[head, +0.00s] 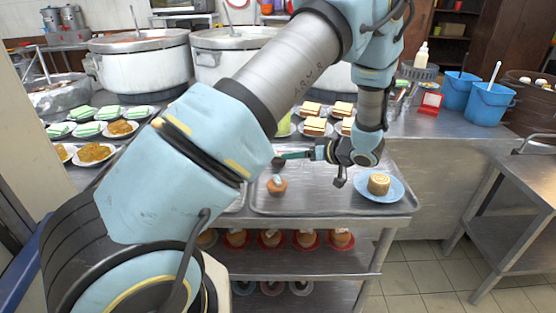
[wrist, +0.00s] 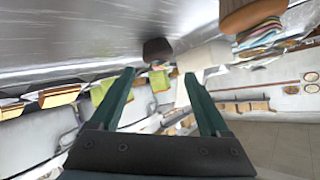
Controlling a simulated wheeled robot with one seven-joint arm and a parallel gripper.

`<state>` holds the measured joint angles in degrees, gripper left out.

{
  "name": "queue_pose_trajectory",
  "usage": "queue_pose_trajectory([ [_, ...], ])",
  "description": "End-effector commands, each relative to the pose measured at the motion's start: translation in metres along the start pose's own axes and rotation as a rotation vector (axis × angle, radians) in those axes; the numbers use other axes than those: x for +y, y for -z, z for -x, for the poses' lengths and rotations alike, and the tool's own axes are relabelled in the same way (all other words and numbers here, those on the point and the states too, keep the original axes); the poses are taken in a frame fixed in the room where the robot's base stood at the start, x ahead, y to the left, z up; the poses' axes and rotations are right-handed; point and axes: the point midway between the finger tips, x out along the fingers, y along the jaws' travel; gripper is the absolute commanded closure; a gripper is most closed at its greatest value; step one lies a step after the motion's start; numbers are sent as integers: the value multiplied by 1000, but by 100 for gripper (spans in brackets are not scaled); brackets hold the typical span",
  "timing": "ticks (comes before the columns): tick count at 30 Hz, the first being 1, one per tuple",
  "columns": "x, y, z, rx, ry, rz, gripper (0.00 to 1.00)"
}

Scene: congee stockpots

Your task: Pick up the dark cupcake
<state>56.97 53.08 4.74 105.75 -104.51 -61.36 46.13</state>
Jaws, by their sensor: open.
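A small dark cupcake (head: 277,162) stands on the metal tray, just left of my fingertips in the head view. In the wrist view the dark cupcake (wrist: 157,50) shows beyond and between the two green fingers, with a gap to the tips. My gripper (head: 286,156) is open, empty and held sideways low over the tray, pointing left. It also shows in the wrist view (wrist: 160,73). The wrist picture is turned over, with the tray at the top.
An orange-brown cupcake (head: 277,187) with a pale top stands nearer on the tray (head: 320,201). A blue plate (head: 394,194) with a round tan cake (head: 379,184) is at the right. Sandwiches (head: 314,126) stand behind. Cupcakes on red plates (head: 270,238) fill the shelf below.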

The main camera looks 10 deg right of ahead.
Motion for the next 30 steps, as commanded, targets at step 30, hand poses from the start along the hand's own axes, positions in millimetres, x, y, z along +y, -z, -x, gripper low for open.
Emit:
queue_pose_trajectory([
  [30,4,2,-77,-1,-4,1,29],
])
